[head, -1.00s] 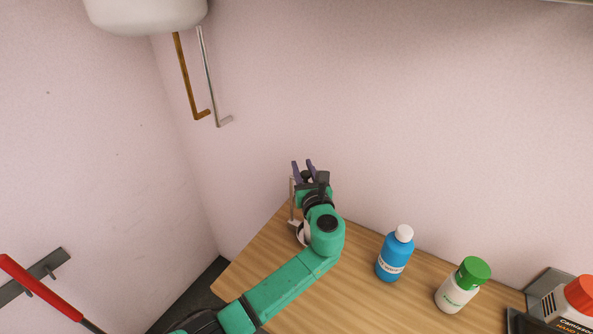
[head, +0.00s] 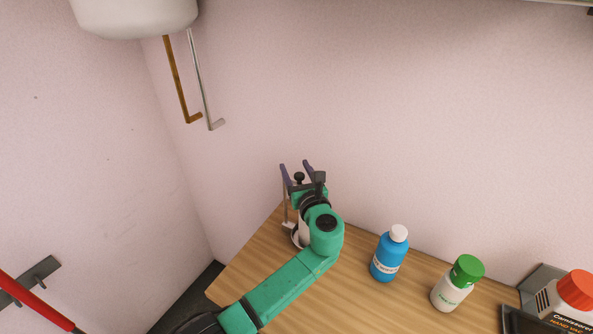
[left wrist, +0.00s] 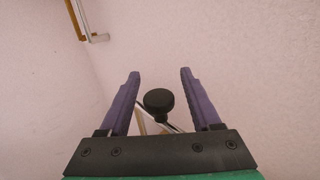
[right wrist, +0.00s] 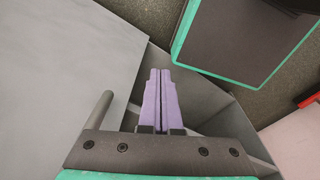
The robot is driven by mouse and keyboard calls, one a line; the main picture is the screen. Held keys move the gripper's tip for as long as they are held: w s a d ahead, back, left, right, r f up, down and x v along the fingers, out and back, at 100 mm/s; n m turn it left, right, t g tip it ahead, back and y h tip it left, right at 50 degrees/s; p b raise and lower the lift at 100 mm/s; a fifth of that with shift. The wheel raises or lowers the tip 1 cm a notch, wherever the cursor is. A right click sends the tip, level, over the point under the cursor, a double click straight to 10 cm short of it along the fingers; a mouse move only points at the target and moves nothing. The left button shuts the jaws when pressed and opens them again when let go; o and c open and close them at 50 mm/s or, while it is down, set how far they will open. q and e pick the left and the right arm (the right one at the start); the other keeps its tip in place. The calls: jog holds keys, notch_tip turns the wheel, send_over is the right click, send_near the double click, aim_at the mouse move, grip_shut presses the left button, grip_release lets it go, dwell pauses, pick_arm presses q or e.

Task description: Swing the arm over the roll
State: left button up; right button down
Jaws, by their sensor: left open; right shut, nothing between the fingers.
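A stand with a thin upright metal arm (head: 286,207) is at the table's far left corner, mostly hidden behind my left arm. A white rounded part (head: 296,239) shows low beside it; I cannot tell if this is the roll or the base. My left gripper (head: 296,167) is open above the stand. A black round knob (head: 299,177) shows between its fingers. In the left wrist view the knob (left wrist: 158,101) is between the open purple fingers (left wrist: 160,76), apart from both, with a metal rod behind it. My right gripper (right wrist: 160,72) is shut and empty, away from the stand.
On the wooden table (head: 350,310) stand a blue bottle (head: 387,257), a white bottle with green cap (head: 453,285) and a red-capped container (head: 570,302). The pink wall (head: 400,120) is close behind. A white tank with pipes (head: 190,90) hangs upper left.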

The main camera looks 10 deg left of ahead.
pick_arm(q)
jog(key=b+v, duration=0.3)
jog(key=v, duration=1.1)
jog(key=shift+s+d, duration=0.15)
jog(key=shift+s, duration=0.15)
